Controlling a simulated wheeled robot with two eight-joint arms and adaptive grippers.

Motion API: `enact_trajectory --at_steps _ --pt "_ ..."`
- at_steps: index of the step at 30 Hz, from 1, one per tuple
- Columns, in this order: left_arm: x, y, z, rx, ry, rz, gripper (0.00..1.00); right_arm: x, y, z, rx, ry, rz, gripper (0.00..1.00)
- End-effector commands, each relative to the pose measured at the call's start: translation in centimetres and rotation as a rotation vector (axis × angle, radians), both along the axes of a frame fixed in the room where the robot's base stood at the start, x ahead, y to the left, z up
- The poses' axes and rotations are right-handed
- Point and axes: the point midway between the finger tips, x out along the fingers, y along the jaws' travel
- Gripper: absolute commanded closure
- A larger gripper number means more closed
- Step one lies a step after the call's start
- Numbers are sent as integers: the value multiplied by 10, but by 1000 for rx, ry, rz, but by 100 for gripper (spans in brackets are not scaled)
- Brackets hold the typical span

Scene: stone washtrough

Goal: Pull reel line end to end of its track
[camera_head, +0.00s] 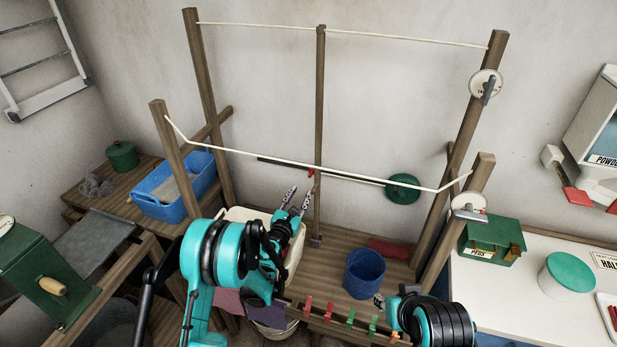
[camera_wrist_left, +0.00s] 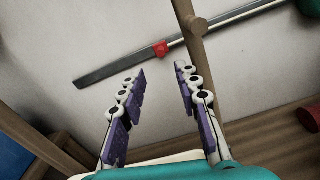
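A green reel (camera_head: 403,188) is fixed to the back wall. A dark straight track (camera_head: 275,162) runs left from it and passes behind the middle wooden post. A small red end piece (camera_head: 311,172) sits on the track just left of the post. In the left wrist view the red piece (camera_wrist_left: 160,49) shows on the track (camera_wrist_left: 108,72), beyond my fingertips. My left gripper (camera_head: 299,192) is open, its fingers pointing up toward the red piece, apart from it; the open fingers also show in the wrist view (camera_wrist_left: 161,72). My right gripper is mostly hidden by its arm at lower right.
The wooden post (camera_head: 319,130) stands close to the red piece. Two pale cords hang between the posts, the lower cord (camera_head: 300,166) crossing near the track. A blue bucket (camera_head: 364,273), a blue basket (camera_head: 185,188) and a peg rail (camera_head: 350,318) stand around my arms.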

Motion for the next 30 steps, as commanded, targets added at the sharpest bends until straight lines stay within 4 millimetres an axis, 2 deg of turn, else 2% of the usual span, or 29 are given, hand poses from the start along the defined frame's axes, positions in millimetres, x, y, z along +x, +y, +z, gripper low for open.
enact_trajectory --at_steps 9,15,21,29,30 --pt "60 -21 -2 4 -1 -2 67 0 0 -15 0 0 0 68" --pt "90 -31 -2 5 -1 -2 67 0 0 -21 0 0 0 68" --pt "102 -34 0 5 -1 -2 67 0 0 -23 0 0 0 68" --pt "103 -35 0 5 -1 -2 67 0 0 -23 0 0 0 68" --pt "103 -35 0 5 -1 -2 78 0 0 -23 0 0 0 68"
